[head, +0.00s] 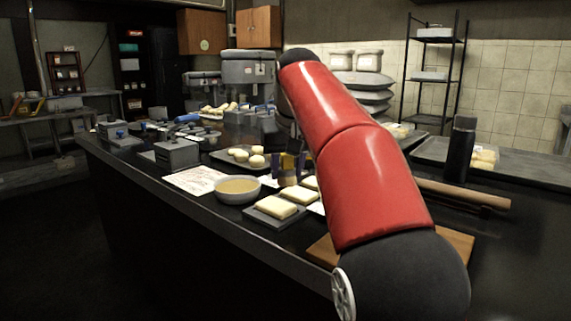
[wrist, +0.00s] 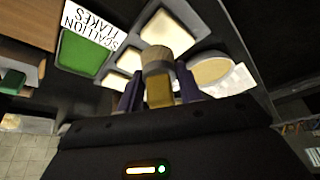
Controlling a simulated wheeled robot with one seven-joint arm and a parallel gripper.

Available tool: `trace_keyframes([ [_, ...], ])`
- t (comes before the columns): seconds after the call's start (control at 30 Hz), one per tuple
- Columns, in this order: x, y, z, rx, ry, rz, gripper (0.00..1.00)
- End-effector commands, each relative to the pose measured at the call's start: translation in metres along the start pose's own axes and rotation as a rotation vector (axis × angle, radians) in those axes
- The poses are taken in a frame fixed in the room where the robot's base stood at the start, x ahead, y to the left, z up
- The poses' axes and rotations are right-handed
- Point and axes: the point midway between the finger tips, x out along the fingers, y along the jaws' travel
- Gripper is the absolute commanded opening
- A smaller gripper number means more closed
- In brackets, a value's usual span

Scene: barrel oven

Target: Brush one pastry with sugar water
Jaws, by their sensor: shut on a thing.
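My gripper (head: 288,163) is shut on a brush (wrist: 158,66), held bristles away from the wrist; its yellow handle sits between the purple fingers. The brush head also shows in the head view (head: 288,179), low behind the pastries.
A printed sheet (head: 198,180) lies left of the bowl. A tray of round buns (head: 247,157) is behind it. A green container (wrist: 84,52) with a scallion flakes label is near the pastries.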

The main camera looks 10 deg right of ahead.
Motion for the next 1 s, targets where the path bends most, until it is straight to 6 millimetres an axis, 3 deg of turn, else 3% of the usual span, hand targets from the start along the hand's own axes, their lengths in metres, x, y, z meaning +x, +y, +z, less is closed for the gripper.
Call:
trace_keyframes([
  [0.5,0.041,0.0,0.017,-0.001,0.001,0.0,0.15],
  [1.0,0.044,0.0,0.018,-0.001,0.001,0.0,0.15],
])
